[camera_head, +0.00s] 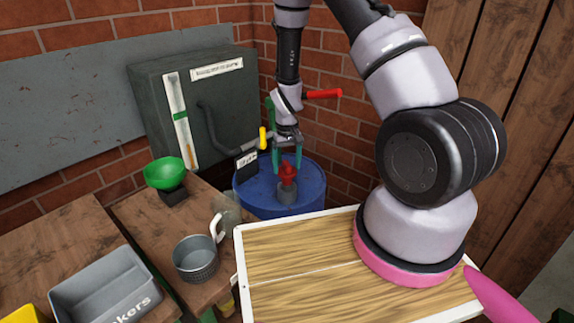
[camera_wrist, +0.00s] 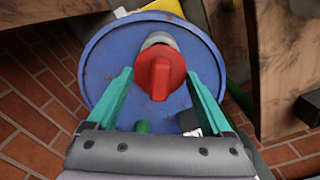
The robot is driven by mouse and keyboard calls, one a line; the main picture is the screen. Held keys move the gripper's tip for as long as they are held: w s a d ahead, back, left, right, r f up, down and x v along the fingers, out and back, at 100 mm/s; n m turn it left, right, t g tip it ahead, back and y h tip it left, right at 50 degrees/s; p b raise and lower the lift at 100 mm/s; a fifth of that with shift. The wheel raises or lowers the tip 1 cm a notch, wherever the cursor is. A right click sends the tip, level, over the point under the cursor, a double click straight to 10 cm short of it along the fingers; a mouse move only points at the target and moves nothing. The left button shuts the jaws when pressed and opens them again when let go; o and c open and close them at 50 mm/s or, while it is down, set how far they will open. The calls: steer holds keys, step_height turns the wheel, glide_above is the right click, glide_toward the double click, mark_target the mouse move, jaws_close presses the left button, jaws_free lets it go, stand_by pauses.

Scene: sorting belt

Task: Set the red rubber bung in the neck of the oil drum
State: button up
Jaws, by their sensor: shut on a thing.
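The red rubber bung (camera_head: 287,172) is between the teal fingertips of my gripper (camera_head: 288,166), its knob upward. My gripper is shut on it, and it also shows in the wrist view (camera_wrist: 160,76). The blue oil drum (camera_head: 252,193) stands in the corner, seen from above in the wrist view (camera_wrist: 105,60). Its grey neck (camera_head: 287,193) is directly below the bung, partly hidden behind it in the wrist view (camera_wrist: 158,40). The bung is at the neck's mouth; I cannot tell how deep it sits.
A dark cabinet (camera_head: 160,95) stands left of the drum. Yellow (camera_head: 263,138) and red (camera_head: 323,94) handles are close to my gripper. A green bowl (camera_head: 165,172), metal mug (camera_head: 195,259) and grey bin (camera_head: 105,290) are on wooden surfaces. A white-edged wooden board (camera_head: 290,250) is in front.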

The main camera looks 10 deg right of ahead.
mark_target(287, 175)
steer(key=shift+f, duration=0.15)
steer(key=shift+f, duration=1.05)
steer(key=shift+f, duration=0.1)
steer(key=shift+f, duration=0.8)
steer(key=shift+f, duration=0.1)
steer(key=shift+f, duration=0.2)
steer(key=shift+f, duration=0.6)
stand_by(0.5)
